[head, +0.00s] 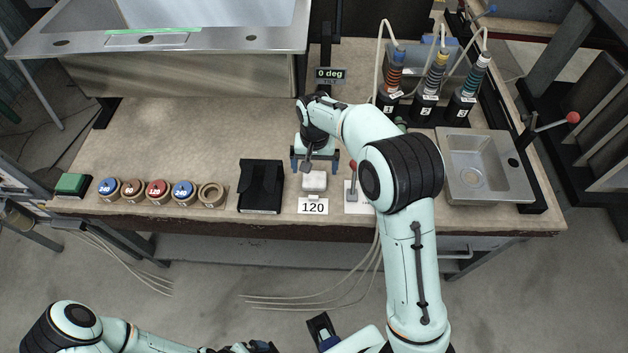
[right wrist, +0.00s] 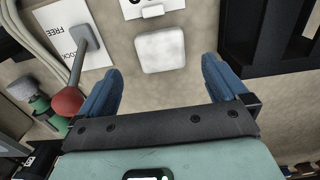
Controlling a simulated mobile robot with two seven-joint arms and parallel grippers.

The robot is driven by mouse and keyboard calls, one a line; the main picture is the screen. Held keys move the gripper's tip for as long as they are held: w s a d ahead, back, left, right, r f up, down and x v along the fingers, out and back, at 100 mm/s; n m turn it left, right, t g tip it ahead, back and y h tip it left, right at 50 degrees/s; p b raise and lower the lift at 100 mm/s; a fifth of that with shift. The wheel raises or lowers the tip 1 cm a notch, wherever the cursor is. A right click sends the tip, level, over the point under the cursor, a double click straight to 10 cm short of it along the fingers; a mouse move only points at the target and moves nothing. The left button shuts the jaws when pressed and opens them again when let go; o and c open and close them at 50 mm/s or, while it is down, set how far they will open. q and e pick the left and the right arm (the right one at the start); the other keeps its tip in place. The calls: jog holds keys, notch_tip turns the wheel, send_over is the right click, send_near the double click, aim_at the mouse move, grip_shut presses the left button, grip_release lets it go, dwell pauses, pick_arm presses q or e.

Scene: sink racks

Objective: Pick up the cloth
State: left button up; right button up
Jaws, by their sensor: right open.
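The cloth appears to be the small white square pad (head: 314,181) at the front of the bench, behind a "120" card. It also shows in the right wrist view (right wrist: 160,50), lying flat and whole. My right gripper (head: 315,163) is open and points down over the bench, just behind the pad. In the right wrist view its two blue fingers (right wrist: 166,88) are spread wide with nothing between them, and the pad lies beyond their tips, roughly centred. My left arm lies low at the bottom edge; its gripper is too cut off to read.
A black case (head: 261,186) lies left of the pad. Right of it is a card with a red-knobbed lever (head: 353,184), close to the right gripper. Several labelled discs (head: 157,190), a green block (head: 72,184), bottles (head: 426,95) and a small basin (head: 480,165) stand along the bench.

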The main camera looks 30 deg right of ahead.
aim_at(314, 178)
notch_tip(314, 178, down, 6)
jog(key=shift+w+r, duration=0.1)
jog(key=shift+w, duration=0.05)
pick_arm(q)
jog(key=shift+f, duration=0.15)
pick_arm(e)
jog(key=c, duration=1.1)
jog(key=shift+o, duration=0.2)
jog(key=shift+r, duration=0.1)
pick_arm(q)
jog(key=r+p, duration=0.1)
jog(key=w+r+p, duration=0.1)
jog(key=shift+w+r, duration=0.15)
jog(key=shift+r, duration=0.25)
pick_arm(e)
notch_tip(314, 178, up, 20)
